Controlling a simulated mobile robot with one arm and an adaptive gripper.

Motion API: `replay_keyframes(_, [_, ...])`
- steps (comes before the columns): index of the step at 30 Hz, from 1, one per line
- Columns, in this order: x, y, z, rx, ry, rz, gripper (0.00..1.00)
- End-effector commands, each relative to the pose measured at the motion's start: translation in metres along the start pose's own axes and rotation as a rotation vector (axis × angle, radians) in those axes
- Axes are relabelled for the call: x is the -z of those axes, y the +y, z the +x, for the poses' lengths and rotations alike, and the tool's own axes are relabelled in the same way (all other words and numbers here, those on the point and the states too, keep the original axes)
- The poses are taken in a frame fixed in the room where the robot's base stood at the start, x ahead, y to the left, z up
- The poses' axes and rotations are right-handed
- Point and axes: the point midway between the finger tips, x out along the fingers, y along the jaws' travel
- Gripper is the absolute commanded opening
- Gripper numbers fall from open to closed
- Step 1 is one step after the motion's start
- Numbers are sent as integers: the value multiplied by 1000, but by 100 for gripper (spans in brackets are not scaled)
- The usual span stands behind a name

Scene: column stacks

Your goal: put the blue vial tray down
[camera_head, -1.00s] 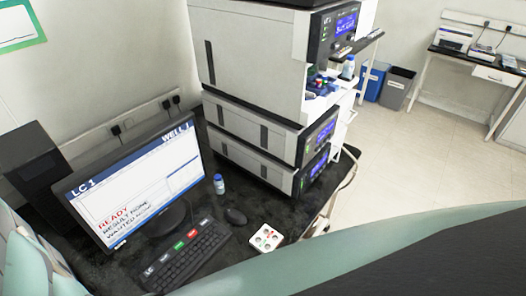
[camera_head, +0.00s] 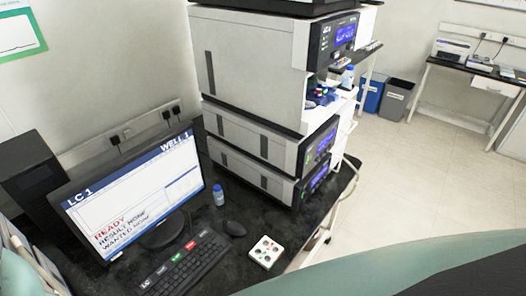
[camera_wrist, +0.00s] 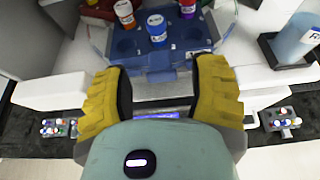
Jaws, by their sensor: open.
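The blue vial tray (camera_wrist: 130,46) is a translucent blue block with round wells in the wrist view. My gripper (camera_wrist: 163,78) has yellow fingers spread wide apart, one on each side of the tray's near edge. I cannot tell whether the fingertips touch the tray. In the head view, small blue and red items show in the opening of the instrument stack (camera_head: 255,70); my gripper is not visible there.
A bottle with a blue label (camera_wrist: 297,38) stands in a dark holder right of the tray. Small racks of vials sit low at the left (camera_wrist: 58,128) and right (camera_wrist: 280,119).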

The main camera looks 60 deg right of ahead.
Motion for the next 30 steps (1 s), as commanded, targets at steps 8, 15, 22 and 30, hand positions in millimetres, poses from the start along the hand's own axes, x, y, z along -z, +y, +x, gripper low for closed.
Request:
replay_keyframes(8, [4, 1, -57, -9, 3, 1, 58])
replay_keyframes(15, [2, 0, -81, -3, 1, -1, 58])
replay_keyframes(22, [0, 0, -83, -2, 0, -1, 58])
replay_keyframes(30, [0, 0, -83, -1, 0, -1, 58])
